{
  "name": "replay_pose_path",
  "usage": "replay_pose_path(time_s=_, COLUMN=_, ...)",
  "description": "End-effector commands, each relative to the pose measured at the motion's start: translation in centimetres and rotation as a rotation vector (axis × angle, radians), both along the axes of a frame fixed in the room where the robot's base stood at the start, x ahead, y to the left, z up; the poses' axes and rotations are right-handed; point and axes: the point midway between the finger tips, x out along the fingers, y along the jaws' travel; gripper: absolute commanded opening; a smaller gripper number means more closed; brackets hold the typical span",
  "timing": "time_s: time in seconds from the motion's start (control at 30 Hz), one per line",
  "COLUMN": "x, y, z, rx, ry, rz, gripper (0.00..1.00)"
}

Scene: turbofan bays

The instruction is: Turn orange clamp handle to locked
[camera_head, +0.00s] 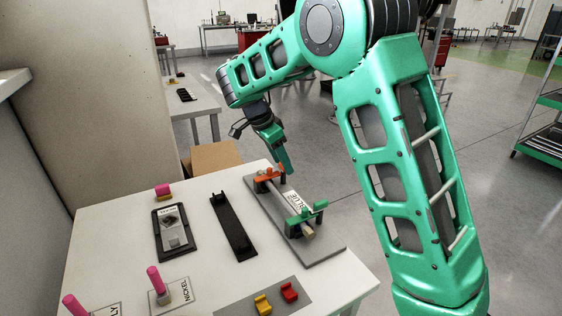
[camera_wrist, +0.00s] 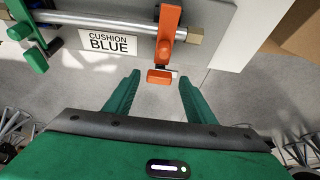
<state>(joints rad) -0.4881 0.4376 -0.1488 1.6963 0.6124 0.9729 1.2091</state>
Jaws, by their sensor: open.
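The orange clamp handle (camera_wrist: 166,38) sits at one end of a metal rod on a grey plate. In the wrist view it points toward my gripper (camera_wrist: 155,92), with its block-shaped end close in front of the gap between the fingertips. My gripper is open and empty, with a green finger on each side of that gap. In the head view the orange clamp (camera_head: 267,175) is at the far end of the grey fixture plate (camera_head: 322,248), and my gripper (camera_head: 286,168) hangs just beside it. Contact cannot be told.
A green clamp (camera_head: 307,217) holds the rod's near end, and a "CUSHION BLUE" label (camera_wrist: 108,42) lies beside the rod. A black holder (camera_head: 233,228), a framed card (camera_head: 173,232), pink-handled pieces (camera_head: 155,280) and yellow and red blocks (camera_head: 289,291) share the white table.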

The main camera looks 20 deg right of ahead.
Motion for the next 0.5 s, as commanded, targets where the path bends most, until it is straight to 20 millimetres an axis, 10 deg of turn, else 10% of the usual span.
replay_pose_path(time_s=0.17, x=-0.01, y=0.0, z=0.01, rx=0.0, ry=0.0, rz=0.0, gripper=0.5)
replay_pose_path(time_s=0.33, x=0.01, y=0.0, z=0.03, rx=0.0, ry=0.0, rz=0.0, gripper=0.09)
replay_pose_path(time_s=0.5, x=0.06, y=0.01, z=0.05, rx=0.0, ry=-0.002, rz=0.003, gripper=0.09)
